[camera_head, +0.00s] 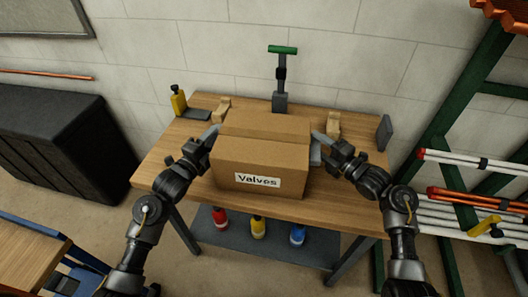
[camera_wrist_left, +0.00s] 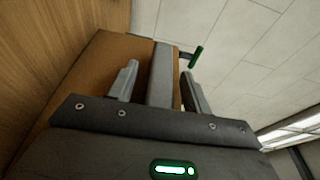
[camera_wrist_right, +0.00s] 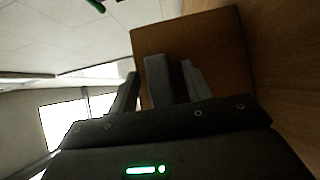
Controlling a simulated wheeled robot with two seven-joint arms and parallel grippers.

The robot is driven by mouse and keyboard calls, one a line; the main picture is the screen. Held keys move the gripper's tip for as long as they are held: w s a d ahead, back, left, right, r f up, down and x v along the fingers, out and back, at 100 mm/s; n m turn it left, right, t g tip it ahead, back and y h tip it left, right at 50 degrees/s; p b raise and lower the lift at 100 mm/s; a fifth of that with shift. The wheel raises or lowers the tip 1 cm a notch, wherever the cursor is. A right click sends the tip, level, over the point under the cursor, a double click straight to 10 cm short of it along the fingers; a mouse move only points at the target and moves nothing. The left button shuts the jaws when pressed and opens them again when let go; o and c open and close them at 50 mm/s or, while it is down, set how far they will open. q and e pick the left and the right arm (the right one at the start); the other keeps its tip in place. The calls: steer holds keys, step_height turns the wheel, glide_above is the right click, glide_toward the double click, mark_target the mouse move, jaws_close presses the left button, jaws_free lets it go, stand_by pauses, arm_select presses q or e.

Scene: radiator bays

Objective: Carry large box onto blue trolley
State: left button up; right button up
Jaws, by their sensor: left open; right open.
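The large box (camera_head: 262,152) is brown cardboard with a white "Valves" label and sits upright on the wooden workbench. My left gripper (camera_head: 211,134) is at its left side and my right gripper (camera_head: 317,148) at its right side. Both are open. The left wrist view shows a side of the box (camera_wrist_left: 88,72) beyond the fingers (camera_wrist_left: 158,85); the right wrist view shows the opposite side (camera_wrist_right: 205,50) beyond the fingers (camera_wrist_right: 158,88). A grey bar stands between the fingers in each wrist view; contact is unclear. The blue trolley (camera_head: 28,252), with a wooden top, is partly visible at lower left.
The workbench (camera_head: 345,205) holds a green-handled tool (camera_head: 281,75), a yellow bottle (camera_head: 178,100) and small wooden blocks behind the box. Several coloured bottles stand on its lower shelf (camera_head: 240,240). A black chest (camera_head: 60,145) is left; a green pipe rack (camera_head: 455,130) is right.

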arm_select(q)
jaws_close()
arm_select(e)
jaws_close()
stand_by(0.9)
